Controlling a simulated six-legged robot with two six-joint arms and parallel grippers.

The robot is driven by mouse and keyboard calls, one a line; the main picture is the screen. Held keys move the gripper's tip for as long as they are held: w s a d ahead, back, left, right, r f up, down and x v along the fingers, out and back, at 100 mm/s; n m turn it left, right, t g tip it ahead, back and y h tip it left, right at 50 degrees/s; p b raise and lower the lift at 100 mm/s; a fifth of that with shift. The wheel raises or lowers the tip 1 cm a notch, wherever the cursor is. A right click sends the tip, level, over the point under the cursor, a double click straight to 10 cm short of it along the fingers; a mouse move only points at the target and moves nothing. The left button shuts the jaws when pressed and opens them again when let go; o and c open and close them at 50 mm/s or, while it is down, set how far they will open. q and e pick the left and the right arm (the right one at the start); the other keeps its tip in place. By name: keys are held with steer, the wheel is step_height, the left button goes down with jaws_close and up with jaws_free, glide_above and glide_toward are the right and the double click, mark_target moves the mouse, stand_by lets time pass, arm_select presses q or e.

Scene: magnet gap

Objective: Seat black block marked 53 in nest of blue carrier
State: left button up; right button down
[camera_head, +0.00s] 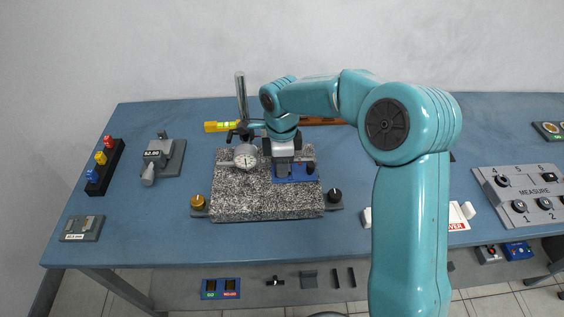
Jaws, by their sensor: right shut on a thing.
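My right gripper (284,158) points down over the granite plate, at the left part of the blue carrier (291,179). It is shut on a small dark piece, which I take to be the black block; the fingers hide most of it and I cannot read its number. I cannot tell whether the block sits in the nest or is just above it. My left gripper is not in view.
A dial gauge (245,158) on a stand with an upright rod (241,95) is close left of my gripper. Knobs (198,201) flank the plate.

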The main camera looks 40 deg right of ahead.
steer(key=shift+s, duration=0.15)
steer(key=shift+f, duration=0.1)
stand_by(0.5)
steer(key=c, duration=0.8)
jaws_free()
steer(key=c, duration=0.5)
steer(key=shift+c, duration=0.2)
steer(key=shift+r+p, duration=1.45)
steer(key=shift+r, duration=0.85)
steer(key=o, duration=0.6)
steer(key=shift+c, duration=0.2)
